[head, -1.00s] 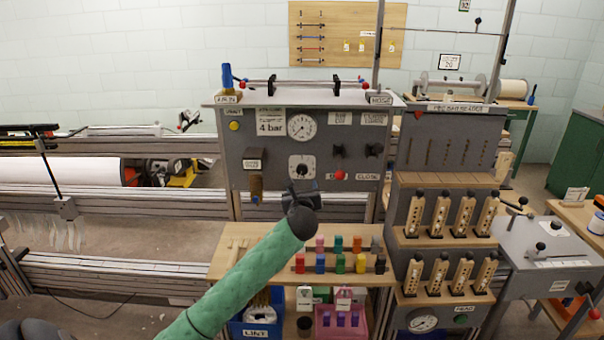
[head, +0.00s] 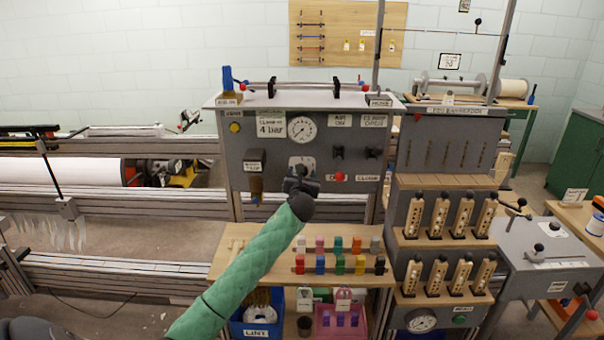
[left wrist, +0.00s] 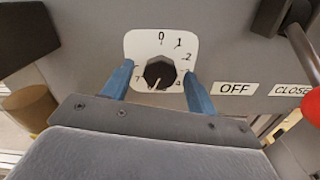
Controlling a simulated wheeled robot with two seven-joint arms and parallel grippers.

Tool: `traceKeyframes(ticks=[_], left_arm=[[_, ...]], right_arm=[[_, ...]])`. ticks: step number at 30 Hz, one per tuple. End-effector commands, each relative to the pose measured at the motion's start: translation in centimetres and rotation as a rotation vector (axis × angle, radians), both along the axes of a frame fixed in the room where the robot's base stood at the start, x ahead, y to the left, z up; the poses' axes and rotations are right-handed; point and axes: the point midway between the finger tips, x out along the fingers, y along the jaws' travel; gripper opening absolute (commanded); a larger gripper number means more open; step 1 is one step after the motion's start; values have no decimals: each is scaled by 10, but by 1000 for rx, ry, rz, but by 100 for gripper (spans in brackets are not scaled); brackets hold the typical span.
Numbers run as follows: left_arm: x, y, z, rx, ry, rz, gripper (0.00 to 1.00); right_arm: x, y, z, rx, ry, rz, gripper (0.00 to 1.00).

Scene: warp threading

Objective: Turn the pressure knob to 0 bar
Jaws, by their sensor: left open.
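The pressure knob (left wrist: 160,73) is a black knob on a white dial plate (left wrist: 136,46) marked 0 at the top, then 1, 2 and on to 4 clockwise. Its pale pointer line points down, away from the 0. My left gripper (left wrist: 157,75) is open in the left wrist view, with one blue finger on each side of the knob; I cannot tell whether they touch it. In the head view my left gripper (head: 301,177) covers the knob and the lower dial plate. The round pressure gauge (head: 301,128) sits above on the grey panel (head: 238,150).
A red-tipped lever (head: 339,177) and OFF and CLOSE labels lie right of the dial. A brown cylinder (head: 256,188) hangs to its left. A wooden shelf (head: 232,262) with several coloured blocks is below the panel.

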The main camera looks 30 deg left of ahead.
Motion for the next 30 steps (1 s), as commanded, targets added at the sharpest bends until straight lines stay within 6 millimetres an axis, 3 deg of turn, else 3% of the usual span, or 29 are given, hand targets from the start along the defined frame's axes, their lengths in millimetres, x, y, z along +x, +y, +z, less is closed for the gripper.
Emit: traceKeyframes(ticks=[11,15,18,30], left_arm=[[4,2,0,-1,1,0,56],[4,2,0,-1,1,0,29],[4,2,0,-1,1,0,13],[4,2,1,-66,-39,0,14]], right_arm=[[-1,-1,1,-1,5,-3,37],[-2,-1,1,-2,6,-3,37],[-2,-1,1,-2,6,-3,37],[-3,-5,8,-12,18,-4,37]])
